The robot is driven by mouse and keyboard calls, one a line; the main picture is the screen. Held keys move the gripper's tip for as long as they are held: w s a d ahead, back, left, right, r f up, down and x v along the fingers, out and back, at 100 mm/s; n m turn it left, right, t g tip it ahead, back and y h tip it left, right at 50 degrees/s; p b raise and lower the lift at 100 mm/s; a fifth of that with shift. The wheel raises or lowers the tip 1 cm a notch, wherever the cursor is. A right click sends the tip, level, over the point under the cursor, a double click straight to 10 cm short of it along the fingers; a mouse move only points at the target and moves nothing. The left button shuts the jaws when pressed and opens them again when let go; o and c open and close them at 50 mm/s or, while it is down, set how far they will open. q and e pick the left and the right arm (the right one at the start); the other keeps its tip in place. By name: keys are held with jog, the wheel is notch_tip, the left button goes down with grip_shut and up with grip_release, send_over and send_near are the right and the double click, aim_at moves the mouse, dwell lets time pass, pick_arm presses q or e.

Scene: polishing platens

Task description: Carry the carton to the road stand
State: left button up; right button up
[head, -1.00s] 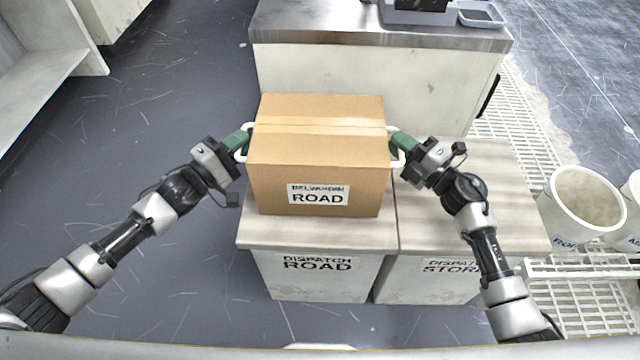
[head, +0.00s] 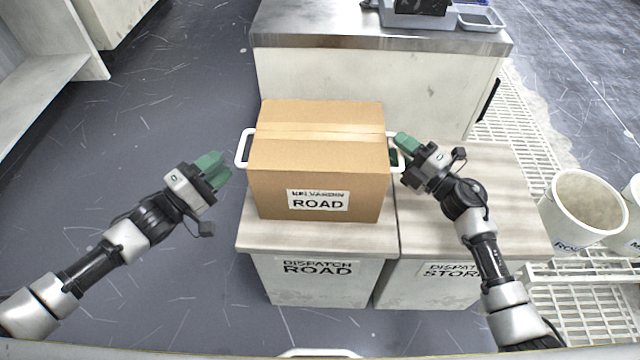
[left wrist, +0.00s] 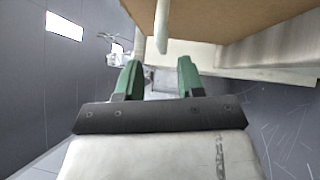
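The brown carton (head: 318,160) with a ROAD label sits upright on the stand marked DISPATCH ROAD (head: 318,280). It has a white handle on each side: the left handle (head: 241,148) is free, and the right handle (head: 400,166) is beside my right gripper. My left gripper (head: 219,168) is open and empty, a little left of the carton and apart from it. In the left wrist view its green fingers (left wrist: 160,78) are spread, with the carton's underside above right. My right gripper (head: 400,150) has its green fingers parted around the right handle.
The stand marked DISPATCH STOR… (head: 460,225) adjoins on the right, its top bare. A steel-topped cabinet (head: 380,75) stands behind. White buckets (head: 583,212) are on the right by a white grating (head: 590,290).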

jog(key=shift+d, duration=0.1)
pick_arm(q)
jog(key=v, duration=0.5)
jog(key=shift+s+a, duration=0.2)
jog(key=shift+s, duration=0.05)
pick_arm(e)
jog(key=v, duration=1.2)
jog(key=shift+f, duration=0.1)
